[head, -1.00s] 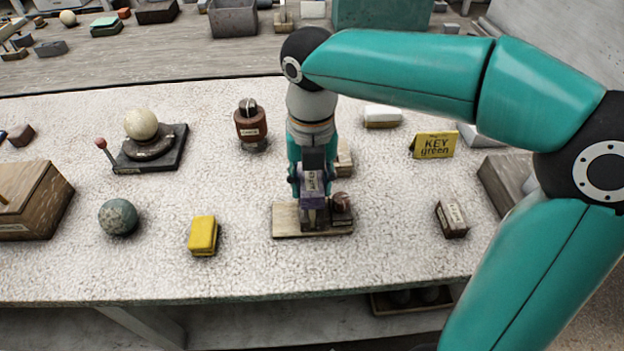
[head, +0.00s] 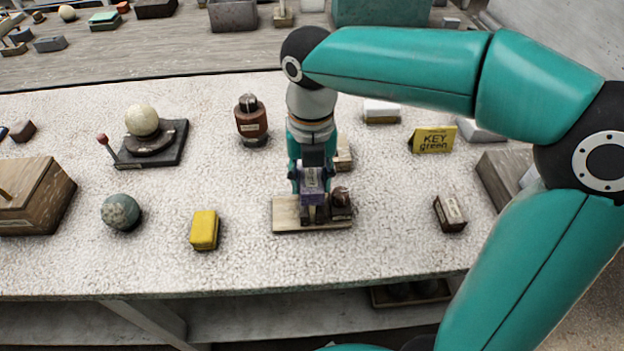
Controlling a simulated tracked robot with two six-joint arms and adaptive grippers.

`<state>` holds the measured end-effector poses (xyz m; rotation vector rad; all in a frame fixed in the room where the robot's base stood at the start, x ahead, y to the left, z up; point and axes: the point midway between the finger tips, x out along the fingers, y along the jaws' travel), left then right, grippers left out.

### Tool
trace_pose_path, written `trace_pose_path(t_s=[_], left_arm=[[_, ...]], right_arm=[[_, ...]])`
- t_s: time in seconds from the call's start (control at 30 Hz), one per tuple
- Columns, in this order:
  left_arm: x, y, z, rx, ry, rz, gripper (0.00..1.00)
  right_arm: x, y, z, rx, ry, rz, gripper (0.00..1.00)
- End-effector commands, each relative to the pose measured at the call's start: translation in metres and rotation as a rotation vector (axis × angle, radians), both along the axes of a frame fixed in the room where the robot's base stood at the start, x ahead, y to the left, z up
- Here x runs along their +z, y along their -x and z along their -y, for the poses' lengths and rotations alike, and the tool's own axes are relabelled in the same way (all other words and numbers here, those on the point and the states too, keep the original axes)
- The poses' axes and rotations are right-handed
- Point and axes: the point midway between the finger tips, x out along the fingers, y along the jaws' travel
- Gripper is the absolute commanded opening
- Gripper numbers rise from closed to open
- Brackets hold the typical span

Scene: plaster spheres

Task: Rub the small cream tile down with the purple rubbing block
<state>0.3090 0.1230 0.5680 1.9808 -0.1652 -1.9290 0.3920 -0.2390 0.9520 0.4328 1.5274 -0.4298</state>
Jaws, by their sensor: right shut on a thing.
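My right gripper (head: 313,190) points down over a pale wooden board (head: 287,217) at the middle of the table. It is shut on the purple rubbing block (head: 311,180), which is upright and low over the board. Whether the block touches what is under it cannot be told. A small dark brown piece (head: 341,203) stands on the board just right of the block. I cannot clearly make out the small cream tile; the gripper and block hide part of the board. My left gripper is not in view.
A yellow block (head: 204,230) and a grey-green sphere (head: 121,212) lie to the left. A brown weight-like object (head: 251,121) and a cream sphere on a dark stand (head: 142,120) are behind. A dark labelled block (head: 450,213) and yellow sign (head: 433,140) are right. The front strip is clear.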

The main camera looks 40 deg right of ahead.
Motion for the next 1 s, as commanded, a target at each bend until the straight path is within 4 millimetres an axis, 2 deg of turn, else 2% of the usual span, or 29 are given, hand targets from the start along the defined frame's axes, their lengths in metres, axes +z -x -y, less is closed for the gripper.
trace_pose_path(t_s=[0.47, 1.0], left_arm=[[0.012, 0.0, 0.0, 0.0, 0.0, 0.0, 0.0], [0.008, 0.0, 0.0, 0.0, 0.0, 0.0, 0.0]], right_arm=[[0.0, -0.019, 0.013, 0.001, 0.004, 0.0, 0.02], [0.001, 0.001, 0.0, 0.0, 0.002, -0.001, 0.02]])
